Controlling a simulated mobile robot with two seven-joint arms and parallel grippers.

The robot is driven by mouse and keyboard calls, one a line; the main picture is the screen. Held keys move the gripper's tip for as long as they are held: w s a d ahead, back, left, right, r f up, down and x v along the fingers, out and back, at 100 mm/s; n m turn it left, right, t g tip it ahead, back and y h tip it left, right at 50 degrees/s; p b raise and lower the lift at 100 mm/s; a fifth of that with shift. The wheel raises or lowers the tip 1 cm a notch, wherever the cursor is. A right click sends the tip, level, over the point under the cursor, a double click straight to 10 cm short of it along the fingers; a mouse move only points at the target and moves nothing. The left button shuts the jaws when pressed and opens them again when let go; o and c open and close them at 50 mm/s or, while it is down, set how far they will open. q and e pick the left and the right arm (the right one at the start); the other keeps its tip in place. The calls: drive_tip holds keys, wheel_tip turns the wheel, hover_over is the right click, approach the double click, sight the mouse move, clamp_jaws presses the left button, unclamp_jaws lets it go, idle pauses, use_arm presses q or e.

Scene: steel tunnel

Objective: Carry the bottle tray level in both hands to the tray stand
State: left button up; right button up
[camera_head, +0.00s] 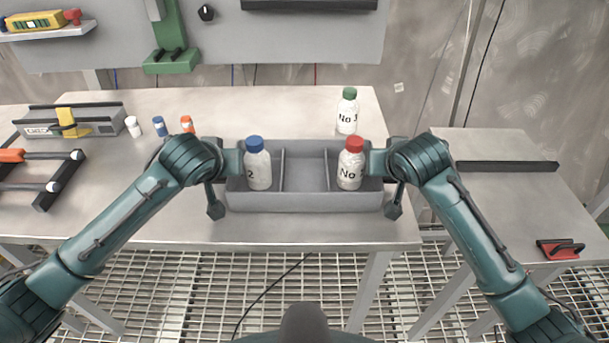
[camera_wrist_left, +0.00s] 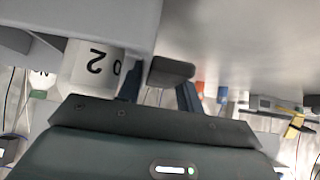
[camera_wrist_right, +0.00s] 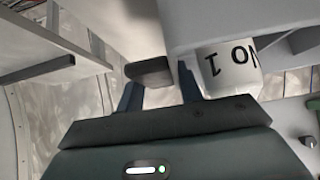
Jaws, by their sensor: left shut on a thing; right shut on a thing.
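The grey bottle tray (camera_head: 305,200) lies level over the front of the middle table, with three compartments. Its left compartment holds a white bottle with a blue cap (camera_head: 257,165), its right one a white bottle with a red cap (camera_head: 351,165); both are upright. The middle compartment is empty. My left gripper (camera_head: 226,175) is shut on the tray's left end, and my right gripper (camera_head: 386,175) on its right end. I cannot tell whether the tray touches the table. A side table (camera_head: 500,195) at the right carries a dark bar; no separate tray stand is clear.
A white bottle with a green cap (camera_head: 347,112) stands behind the tray. Small bottles (camera_head: 160,126), a grey box (camera_head: 75,120) and a dark rack (camera_head: 45,180) are at the left. A red-based object (camera_head: 560,249) sits on the side table's front edge. A gap separates the tables.

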use_arm(q)
drive_tip(key=shift+r, duration=0.25)
use_arm(e)
drive_tip(key=shift+r, duration=0.2)
